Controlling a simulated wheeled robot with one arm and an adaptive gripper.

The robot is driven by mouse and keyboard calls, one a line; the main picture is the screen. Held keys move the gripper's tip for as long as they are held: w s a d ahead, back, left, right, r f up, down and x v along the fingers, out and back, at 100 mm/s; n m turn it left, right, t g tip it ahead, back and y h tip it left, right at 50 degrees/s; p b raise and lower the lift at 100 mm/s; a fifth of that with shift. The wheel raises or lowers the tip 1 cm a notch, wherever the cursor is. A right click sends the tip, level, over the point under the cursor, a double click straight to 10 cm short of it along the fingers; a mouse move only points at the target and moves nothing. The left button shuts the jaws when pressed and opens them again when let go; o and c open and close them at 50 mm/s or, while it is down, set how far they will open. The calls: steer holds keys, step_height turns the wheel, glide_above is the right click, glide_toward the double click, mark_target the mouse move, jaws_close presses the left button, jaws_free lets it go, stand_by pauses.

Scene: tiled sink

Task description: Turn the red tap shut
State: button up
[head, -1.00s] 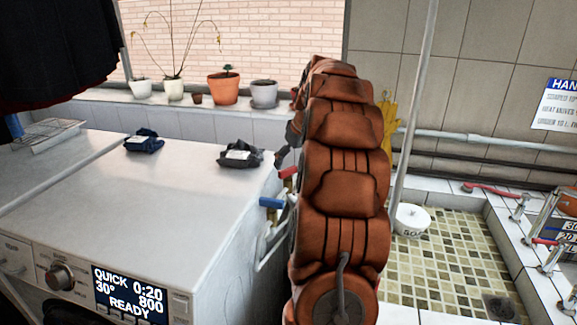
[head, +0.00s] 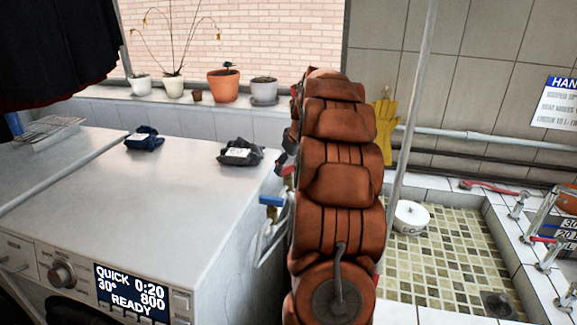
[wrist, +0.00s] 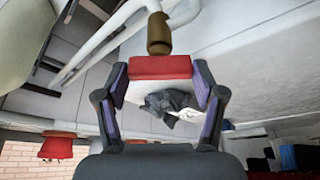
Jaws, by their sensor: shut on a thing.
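The red tap's handle (wrist: 160,67) is a flat red bar below a brass valve body (wrist: 159,33) in the wrist view. My gripper (wrist: 161,80) has one finger at each end of this bar and is shut on it. In the head view a small part of the red tap (head: 288,170) shows at the left edge of my arm, beside the washing machine. My arm hides most of the grip there. Whether water runs cannot be seen.
A blue tap (head: 271,201) sits just below the red one, close to the washing machine (head: 190,180). Dark cloth bundles (head: 240,152) lie on the machine's top. A grey pole (head: 412,110) and tiled basin (head: 440,260) are right of my arm.

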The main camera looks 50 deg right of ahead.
steer(key=shift+a, duration=0.15)
steer(key=shift+c, duration=1.1)
steer(key=m+h+b, duration=0.1)
steer(key=m, duration=0.1)
steer(key=m+h+b, duration=0.1)
steer(key=m, duration=0.2)
steer(key=shift+m+g, duration=0.3)
steer(key=shift+g, duration=0.1)
steer(key=m+h+b, duration=0.1)
steer(key=m, duration=0.2)
steer(key=shift+w+f+g+b, duration=0.1)
steer(key=shift+g+b, duration=0.25)
steer(key=shift+g, duration=0.05)
steer(key=shift+m+g+b, duration=0.3)
steer(key=shift+m+b, duration=0.05)
steer(key=shift+m, duration=0.55)
steer(key=shift+m+h, duration=0.3)
steer(key=o, duration=1.1)
steer(key=shift+o, duration=0.2)
